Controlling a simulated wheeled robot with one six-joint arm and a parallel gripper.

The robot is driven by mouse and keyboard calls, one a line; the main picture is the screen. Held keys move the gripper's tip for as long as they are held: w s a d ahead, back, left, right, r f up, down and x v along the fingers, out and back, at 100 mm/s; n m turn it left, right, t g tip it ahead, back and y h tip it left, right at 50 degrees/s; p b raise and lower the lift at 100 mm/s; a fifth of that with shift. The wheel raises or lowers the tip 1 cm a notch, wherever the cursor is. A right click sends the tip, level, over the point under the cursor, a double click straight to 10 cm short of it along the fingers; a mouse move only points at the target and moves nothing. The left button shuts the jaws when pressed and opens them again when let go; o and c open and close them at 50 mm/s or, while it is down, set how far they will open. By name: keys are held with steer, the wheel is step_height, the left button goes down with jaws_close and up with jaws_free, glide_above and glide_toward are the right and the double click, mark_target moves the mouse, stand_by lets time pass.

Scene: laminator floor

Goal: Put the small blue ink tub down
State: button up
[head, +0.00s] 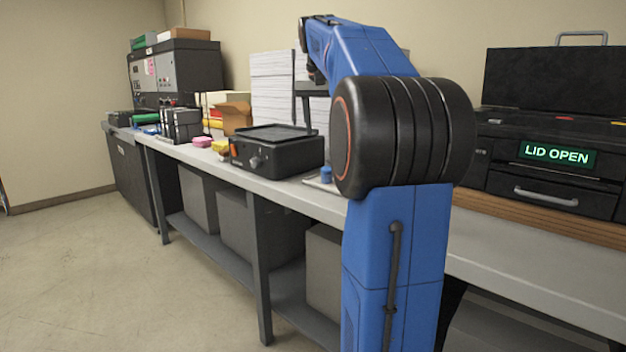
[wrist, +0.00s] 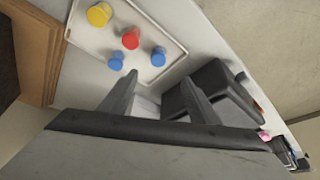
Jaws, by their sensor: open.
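A light shallow tray (wrist: 88,42) shows in the wrist view with small tubs standing on it. One blue ink tub (wrist: 158,57) is near the tray's right corner; another blue tub (wrist: 115,62) is near its lower edge. I cannot tell which is the smaller. A red tub (wrist: 130,38) and a larger yellow tub (wrist: 99,14) stand beside them. My gripper (wrist: 160,78) is open and empty, its fingers apart and just short of the tubs. In the head view one blue tub (head: 326,174) shows beside my arm; the others are hidden.
A black hotplate-like box (head: 276,150) stands on the bench left of the tray, with pink (head: 202,142) and yellow blocks beyond. White paper stacks (head: 272,88) stand behind. A black machine reading "LID OPEN" (head: 557,153) is at right. The front bench strip is clear.

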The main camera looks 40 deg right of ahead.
glide_toward(327, 169)
steer(key=x, duration=0.5)
steer(key=shift+w+a+f, duration=0.1)
steer(key=shift+w+a, duration=0.1)
steer(key=shift+w, duration=0.05)
steer(key=shift+s+x, duration=0.1)
steer(key=shift+x, duration=1.25)
steer(key=shift+s+x, duration=0.15)
steer(key=shift+x, duration=1.15)
steer(key=shift+d, duration=0.15)
steer(key=c, duration=1.3)
steer(key=shift+o, duration=0.2)
step_height(327, 169, up, 10)
